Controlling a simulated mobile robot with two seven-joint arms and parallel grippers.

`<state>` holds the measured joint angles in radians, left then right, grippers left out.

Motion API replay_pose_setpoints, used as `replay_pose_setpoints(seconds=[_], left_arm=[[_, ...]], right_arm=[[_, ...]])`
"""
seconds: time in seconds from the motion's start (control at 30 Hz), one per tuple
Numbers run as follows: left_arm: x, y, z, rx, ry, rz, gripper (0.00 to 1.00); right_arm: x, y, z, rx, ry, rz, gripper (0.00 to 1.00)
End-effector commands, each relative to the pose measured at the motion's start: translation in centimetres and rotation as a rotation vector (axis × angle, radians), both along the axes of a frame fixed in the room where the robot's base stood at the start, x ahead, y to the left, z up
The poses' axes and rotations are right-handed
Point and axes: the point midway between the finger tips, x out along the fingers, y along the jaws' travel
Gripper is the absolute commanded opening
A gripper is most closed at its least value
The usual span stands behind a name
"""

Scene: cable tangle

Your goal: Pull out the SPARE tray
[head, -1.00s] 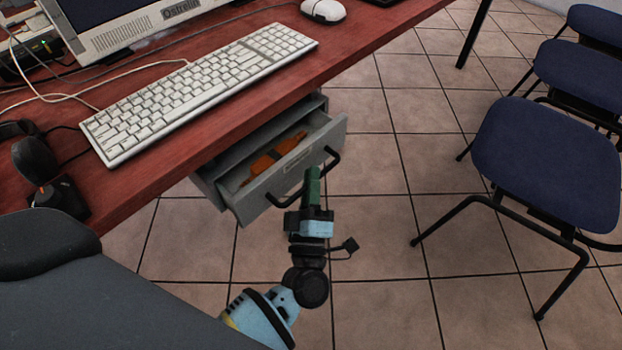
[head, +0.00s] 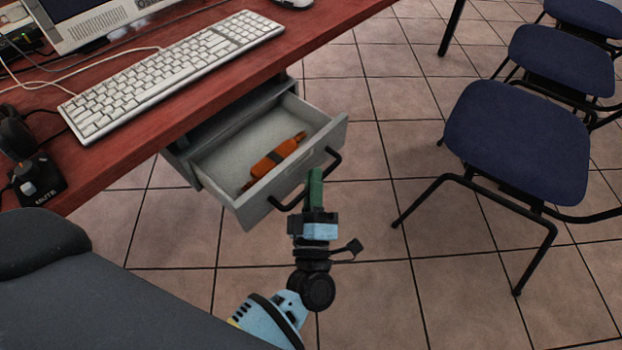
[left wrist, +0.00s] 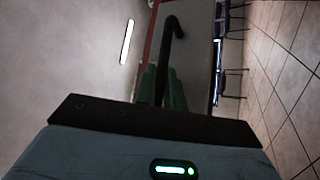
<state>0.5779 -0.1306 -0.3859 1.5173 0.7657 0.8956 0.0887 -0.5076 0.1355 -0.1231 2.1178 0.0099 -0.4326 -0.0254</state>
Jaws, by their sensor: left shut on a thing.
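The grey tray (head: 222,158) is a drawer under the red desk, pulled well out in the head view. An orange and black item (head: 274,163) lies inside it. A label shows on its front but is too small to read now. A black bar handle (head: 331,165) is fixed to the front. My left gripper (head: 315,180) has green fingers shut on the handle near its middle. In the left wrist view the handle (left wrist: 172,32) runs between the green fingers (left wrist: 162,88). My right gripper is not in view.
The red desk (head: 190,115) carries a white keyboard (head: 180,70), a monitor and a black MUTE device (head: 38,180). Blue chairs (head: 520,140) stand at the right. The tiled floor between the tray and the chairs is clear.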

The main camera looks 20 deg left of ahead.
Motion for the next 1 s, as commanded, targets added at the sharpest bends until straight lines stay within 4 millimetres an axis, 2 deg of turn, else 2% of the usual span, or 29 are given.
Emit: replay_pose_setpoints(seconds=[0.17, 0.2, 0.27, 0.63, 1.0], left_arm=[[0.0, 0.0, -0.2, 0.0, 0.004, -0.001, 0.0], [0.0, 0.0, -0.2, 0.0, 0.004, -0.001, 0.12], [0.0, 0.0, -0.2, 0.0, 0.004, -0.001, 0.2], [-0.5, -0.2, -0.3, 0.0, 0.003, -0.001, 0.2], [-5.2, -1.9, -2.5, 0.0, 0.005, -0.001, 0.2]], right_arm=[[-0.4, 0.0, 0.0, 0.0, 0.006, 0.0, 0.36], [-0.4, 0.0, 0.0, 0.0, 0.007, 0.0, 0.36], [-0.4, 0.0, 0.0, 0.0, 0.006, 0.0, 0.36], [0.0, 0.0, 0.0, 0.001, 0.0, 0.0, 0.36], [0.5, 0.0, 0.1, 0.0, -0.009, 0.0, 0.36]])
